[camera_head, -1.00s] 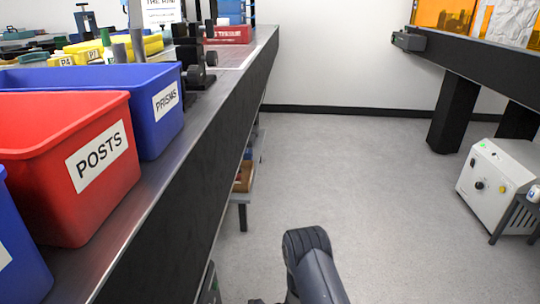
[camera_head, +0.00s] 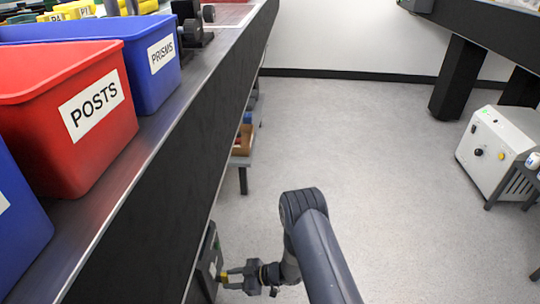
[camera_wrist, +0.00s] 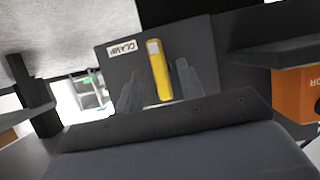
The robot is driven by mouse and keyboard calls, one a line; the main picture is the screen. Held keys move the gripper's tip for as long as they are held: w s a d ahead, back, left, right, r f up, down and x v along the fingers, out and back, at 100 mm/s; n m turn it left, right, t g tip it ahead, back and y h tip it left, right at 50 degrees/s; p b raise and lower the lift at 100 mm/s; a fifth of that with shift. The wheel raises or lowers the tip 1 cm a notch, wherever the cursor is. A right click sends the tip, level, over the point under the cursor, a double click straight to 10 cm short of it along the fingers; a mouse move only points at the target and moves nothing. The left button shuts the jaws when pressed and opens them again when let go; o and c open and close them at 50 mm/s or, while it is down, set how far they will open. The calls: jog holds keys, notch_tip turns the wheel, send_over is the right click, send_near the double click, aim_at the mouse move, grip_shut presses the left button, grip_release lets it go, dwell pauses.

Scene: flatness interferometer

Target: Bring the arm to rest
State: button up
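My gripper (camera_head: 231,279) is low beside the side of the long bench, facing a dark panel (camera_head: 207,262). In the wrist view the panel (camera_wrist: 205,52) carries a white label reading CLAMP and a yellow lever (camera_wrist: 158,72) with a pale end. The two fingers of my gripper (camera_wrist: 159,88) stand apart, one on each side of the lever, with gaps visible between them and it. The gripper looks open and holds nothing. How deep the fingertips reach around the lever cannot be told. My arm rises from the bottom of the head view and bends down to the gripper.
A red POSTS bin (camera_head: 70,150) and a blue PRISMS bin (camera_head: 150,88) stand on the bench (camera_head: 120,215). A lower shelf holds a box (camera_head: 243,140). A white control unit (camera_head: 492,150) stands at the right. The grey floor (camera_head: 350,140) between is clear.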

jog(key=shift+s+a+f+n+t, duration=0.1)
jog(key=shift+a+n+t, duration=0.1)
jog(key=shift+n+t, duration=0.5)
jog(key=shift+a+f+n+t, duration=0.1)
jog(key=shift+a+n+t, duration=0.2)
jog(key=shift+n, duration=0.6)
jog(key=shift+s+a+f+n+t, duration=0.1)
jog(key=shift+n+t, duration=0.5)
jog(key=shift+n, duration=0.2)
jog(key=shift+d+r, duration=0.1)
